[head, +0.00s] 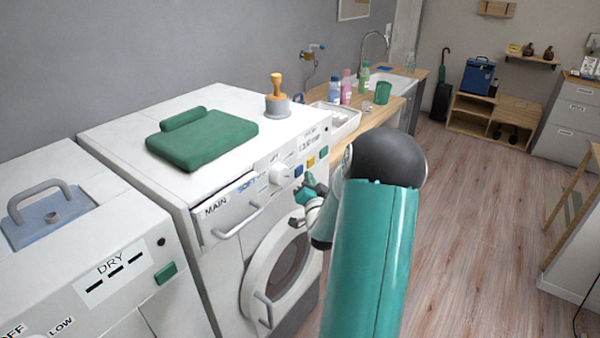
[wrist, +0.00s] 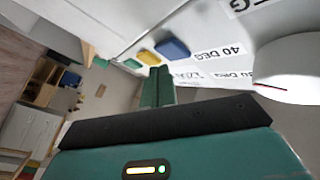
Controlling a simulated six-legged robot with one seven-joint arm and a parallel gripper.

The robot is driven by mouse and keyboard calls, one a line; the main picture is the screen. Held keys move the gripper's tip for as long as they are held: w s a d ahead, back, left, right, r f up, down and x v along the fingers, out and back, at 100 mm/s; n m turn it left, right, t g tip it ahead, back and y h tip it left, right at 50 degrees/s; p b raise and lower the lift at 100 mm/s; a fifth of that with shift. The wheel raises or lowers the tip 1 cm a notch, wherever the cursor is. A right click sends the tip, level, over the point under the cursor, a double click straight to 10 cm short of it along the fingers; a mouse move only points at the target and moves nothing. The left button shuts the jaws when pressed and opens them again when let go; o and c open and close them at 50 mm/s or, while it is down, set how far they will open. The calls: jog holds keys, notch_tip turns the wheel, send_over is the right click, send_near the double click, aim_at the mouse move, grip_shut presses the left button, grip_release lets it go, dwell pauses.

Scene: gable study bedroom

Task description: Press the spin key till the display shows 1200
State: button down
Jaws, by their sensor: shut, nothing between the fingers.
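The white washing machine (head: 215,215) has a sloped front panel with a round dial (head: 281,173). Right of the dial are a blue key (head: 298,171), a yellow key (head: 310,162) and a green key (head: 323,152). The wrist view also shows the blue key (wrist: 173,50) and the yellow key (wrist: 147,57). Which one is the spin key cannot be read. Small dark markings above the keys are too small to read, so no display value is legible. My gripper (head: 312,186) is shut and empty, just in front of the panel below the keys; contact cannot be told.
The dryer (head: 85,255) stands at left. A counter with bottles (head: 347,88) and a sink is beyond. The wooden floor (head: 465,220) at right is clear.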

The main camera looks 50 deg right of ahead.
jog(key=shift+s+d, duration=0.2)
jog(key=shift+s, duration=2.25)
